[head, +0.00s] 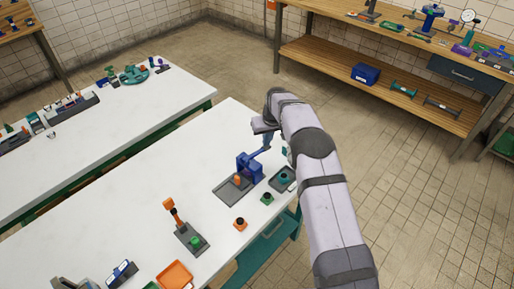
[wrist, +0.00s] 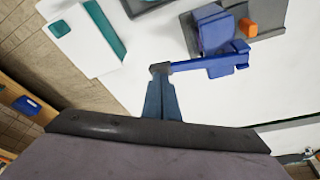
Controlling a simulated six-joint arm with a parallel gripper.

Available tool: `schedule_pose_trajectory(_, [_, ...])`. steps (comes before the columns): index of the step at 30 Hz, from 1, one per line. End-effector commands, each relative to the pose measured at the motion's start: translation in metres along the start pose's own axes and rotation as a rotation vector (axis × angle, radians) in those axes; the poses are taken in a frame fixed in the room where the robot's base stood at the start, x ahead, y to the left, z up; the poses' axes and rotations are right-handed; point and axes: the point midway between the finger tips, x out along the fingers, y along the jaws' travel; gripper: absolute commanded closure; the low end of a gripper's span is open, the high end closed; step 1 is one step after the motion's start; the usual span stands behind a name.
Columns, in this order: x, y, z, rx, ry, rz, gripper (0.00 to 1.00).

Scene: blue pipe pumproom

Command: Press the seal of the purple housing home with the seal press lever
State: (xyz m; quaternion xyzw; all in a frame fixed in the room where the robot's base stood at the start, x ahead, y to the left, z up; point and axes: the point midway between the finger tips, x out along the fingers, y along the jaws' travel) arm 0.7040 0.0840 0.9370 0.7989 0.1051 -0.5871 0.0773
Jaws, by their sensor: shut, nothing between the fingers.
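A blue press (head: 247,165) with a lever stands on a dark grey plate (head: 228,192) on the near white table. Its blue lever (wrist: 215,64) reaches out toward my gripper. A small orange part (wrist: 249,29) sits on the plate beside the press column, also visible in the head view (head: 237,180). My gripper (wrist: 160,70) is shut and empty, its tip at the lever's outer end; whether it touches is unclear. In the head view my gripper (head: 266,147) is beside the press, partly hidden by my arm. I cannot make out a purple housing at the press.
An orange lever device (head: 172,211) and an orange tray (head: 175,275) are further left. The table's middle is clear.

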Motion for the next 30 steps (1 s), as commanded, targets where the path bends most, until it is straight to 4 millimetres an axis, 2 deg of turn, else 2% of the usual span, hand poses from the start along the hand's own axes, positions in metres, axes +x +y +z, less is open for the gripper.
schedule_pose_trajectory(1, [0.007, 0.000, 0.006, 0.000, -0.012, -0.001, 1.00])
schedule_pose_trajectory(12, [0.019, 0.000, 0.009, 0.000, -0.012, 0.000, 1.00])
schedule_pose_trajectory(30, [0.020, 0.001, 0.011, 0.000, -0.016, 0.000, 1.00])
